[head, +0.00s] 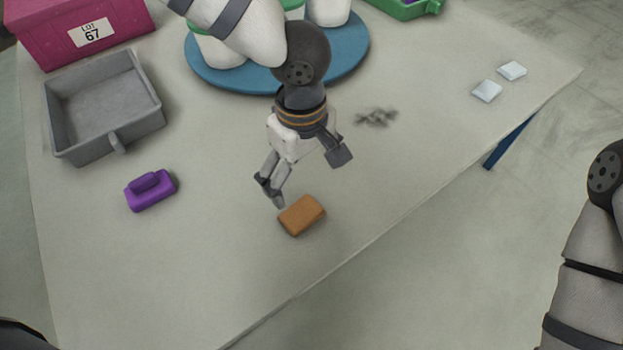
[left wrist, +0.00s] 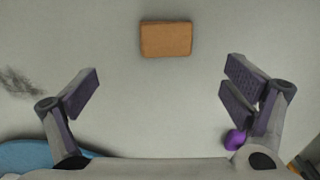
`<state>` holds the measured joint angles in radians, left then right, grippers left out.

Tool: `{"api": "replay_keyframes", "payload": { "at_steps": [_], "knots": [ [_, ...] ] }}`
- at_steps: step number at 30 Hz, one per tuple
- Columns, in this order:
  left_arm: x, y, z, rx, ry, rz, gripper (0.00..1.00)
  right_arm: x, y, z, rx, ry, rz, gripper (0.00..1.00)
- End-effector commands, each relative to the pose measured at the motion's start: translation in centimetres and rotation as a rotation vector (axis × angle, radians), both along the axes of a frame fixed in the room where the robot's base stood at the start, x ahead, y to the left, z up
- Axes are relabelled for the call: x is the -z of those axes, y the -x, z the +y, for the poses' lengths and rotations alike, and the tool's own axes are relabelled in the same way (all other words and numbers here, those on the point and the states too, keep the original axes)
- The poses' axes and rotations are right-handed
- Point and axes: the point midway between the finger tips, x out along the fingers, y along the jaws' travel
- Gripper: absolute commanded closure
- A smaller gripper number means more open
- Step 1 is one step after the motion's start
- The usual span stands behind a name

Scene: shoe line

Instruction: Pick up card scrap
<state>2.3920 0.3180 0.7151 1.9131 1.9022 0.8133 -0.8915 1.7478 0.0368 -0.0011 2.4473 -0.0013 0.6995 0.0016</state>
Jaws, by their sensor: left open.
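A small brown-orange block (head: 302,215), which looks like the card scrap, lies flat on the table near its front edge. In the left wrist view the brown block (left wrist: 166,39) lies ahead of the fingers, between their lines, with a gap to both. My left gripper (head: 306,175) is open and empty, pointing down just behind the block, apart from it. Its spread fingers also show in the left wrist view (left wrist: 163,84). My right arm shows at the right edge, but its gripper is out of view.
A purple brush-like thing (head: 150,191) and a grey tray (head: 106,148) stand left, with a magenta LOT 67 box (head: 50,42) behind. A blue round mat (head: 345,55) holds white cups. A dark smudge (head: 376,117) and two white packets (head: 487,91) lie to the right.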

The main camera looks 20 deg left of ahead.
Motion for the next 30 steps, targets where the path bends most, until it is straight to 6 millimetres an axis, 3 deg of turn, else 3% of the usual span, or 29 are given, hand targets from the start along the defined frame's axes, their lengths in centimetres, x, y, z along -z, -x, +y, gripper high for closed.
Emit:
{"api": "replay_keyframes", "payload": {
  "at_steps": [6,11,18,26,30],
  "knots": [
    [5.2,0.2,0.1,0.002,-0.005,0.01,0.05,0.8,1.0,0.0,0.0,0.0,0.031,0.6],
    [7.1,0.1,0.2,0.001,-0.004,0.006,0.05,1.1,1.1,0.0,0.0,0.001,0.035,0.6],
    [11.4,-0.1,0.6,0.001,-0.005,0.005,0.05,1.5,1.4,0.0,-0.001,0.0,0.046,0.6],
    [11.7,-0.2,0.5,0.0,-0.002,0.002,0.05,1.4,1.4,0.0,-0.002,0.001,0.046,0.6],
    [11.7,-0.2,0.5,0.0,-0.002,0.002,0.35,1.4,1.4,0.0,-0.002,0.001,0.046,0.6]
  ]
}}
